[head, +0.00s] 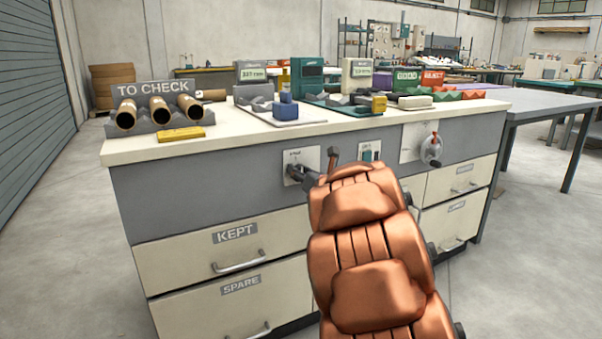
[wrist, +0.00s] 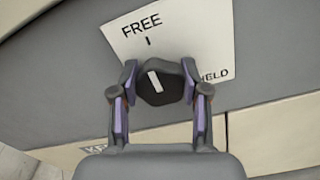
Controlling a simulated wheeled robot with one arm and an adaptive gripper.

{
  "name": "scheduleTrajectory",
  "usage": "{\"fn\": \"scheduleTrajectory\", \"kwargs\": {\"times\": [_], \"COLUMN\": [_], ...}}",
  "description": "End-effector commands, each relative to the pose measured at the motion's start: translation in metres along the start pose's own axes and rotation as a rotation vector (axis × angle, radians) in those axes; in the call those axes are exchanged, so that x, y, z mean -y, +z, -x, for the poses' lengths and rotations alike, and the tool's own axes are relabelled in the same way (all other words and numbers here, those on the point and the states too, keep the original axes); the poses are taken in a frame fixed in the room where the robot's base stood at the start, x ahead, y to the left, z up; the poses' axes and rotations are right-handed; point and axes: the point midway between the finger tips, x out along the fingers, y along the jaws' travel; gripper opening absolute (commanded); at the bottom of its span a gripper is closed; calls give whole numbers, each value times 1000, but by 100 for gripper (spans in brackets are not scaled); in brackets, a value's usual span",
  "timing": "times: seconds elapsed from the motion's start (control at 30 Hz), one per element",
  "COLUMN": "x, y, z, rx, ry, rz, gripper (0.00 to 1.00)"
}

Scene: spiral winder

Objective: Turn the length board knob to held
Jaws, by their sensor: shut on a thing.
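The length board knob (wrist: 155,84) is dark with a white pointer line, seen in the wrist view between my fingertips. The line points up and slightly left, roughly toward the FREE mark, away from HELD. The white label plate (wrist: 195,38) behind it reads FREE at the top and HELD at the right, partly covered by a finger. My gripper (wrist: 158,80) is shut on the knob, one finger on each side. In the head view my gripper (head: 303,174) reaches the plate (head: 300,155) on the bench front, and the knob is hidden there.
A small switch plate (head: 369,152) and a plate with a round crank (head: 431,149) sit to the right on the bench front. Drawers marked KEPT (head: 236,236) and SPARE lie below. The benchtop (head: 240,142) carries tubes, a yellow block and several devices.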

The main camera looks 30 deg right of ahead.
Motion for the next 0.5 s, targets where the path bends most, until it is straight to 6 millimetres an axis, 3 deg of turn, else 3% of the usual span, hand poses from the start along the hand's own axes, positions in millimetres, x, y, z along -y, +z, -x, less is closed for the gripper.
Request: {"fn": "scheduleTrajectory", "kwargs": {"times": [0.27,0.5], "x": [0,1], "y": [1,2], "z": [0,0], "rx": [-1,-3], "ry": [-1,-3], "rz": [-84,-266], "gripper": [11,11]}}
